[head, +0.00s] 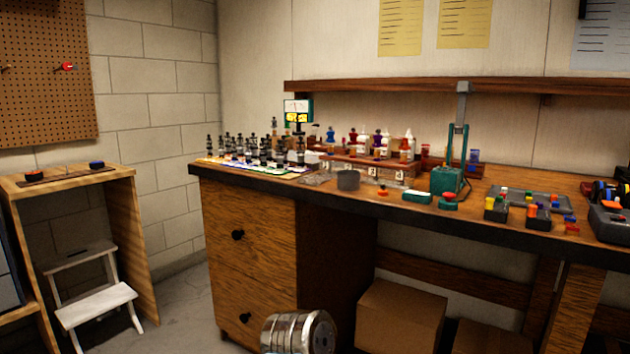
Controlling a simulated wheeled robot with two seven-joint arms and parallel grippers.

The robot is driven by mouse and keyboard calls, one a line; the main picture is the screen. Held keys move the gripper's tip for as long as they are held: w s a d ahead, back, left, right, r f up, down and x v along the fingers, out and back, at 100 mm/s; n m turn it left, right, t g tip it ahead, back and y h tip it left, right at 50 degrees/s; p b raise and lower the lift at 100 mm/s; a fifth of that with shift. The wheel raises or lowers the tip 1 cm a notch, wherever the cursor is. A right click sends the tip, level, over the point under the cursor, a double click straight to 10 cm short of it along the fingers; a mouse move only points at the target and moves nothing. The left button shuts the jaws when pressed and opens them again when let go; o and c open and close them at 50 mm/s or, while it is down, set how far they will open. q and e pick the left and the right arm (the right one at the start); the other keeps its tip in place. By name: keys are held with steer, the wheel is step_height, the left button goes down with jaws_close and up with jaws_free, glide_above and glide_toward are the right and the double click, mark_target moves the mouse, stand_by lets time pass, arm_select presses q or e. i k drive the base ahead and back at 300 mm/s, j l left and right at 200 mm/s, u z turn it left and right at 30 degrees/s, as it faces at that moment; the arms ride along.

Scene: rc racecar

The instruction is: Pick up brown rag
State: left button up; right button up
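I cannot make out a brown rag anywhere in the head view. The long wooden workbench (247,245) is crowded with small items, and a flat, greyish patch (314,179) lies near its front edge, too unclear to identify. Neither of my grippers shows in this view.
Many small dark bottles stand at the bench's left end. A green press-like tool (449,181) stands mid-bench, with coloured parts to its right. Cardboard boxes (398,316) sit under the bench.

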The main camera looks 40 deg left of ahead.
mark_target(312, 180)
steer(key=i+j+u, duration=0.1)
steer(key=u, duration=1.45)
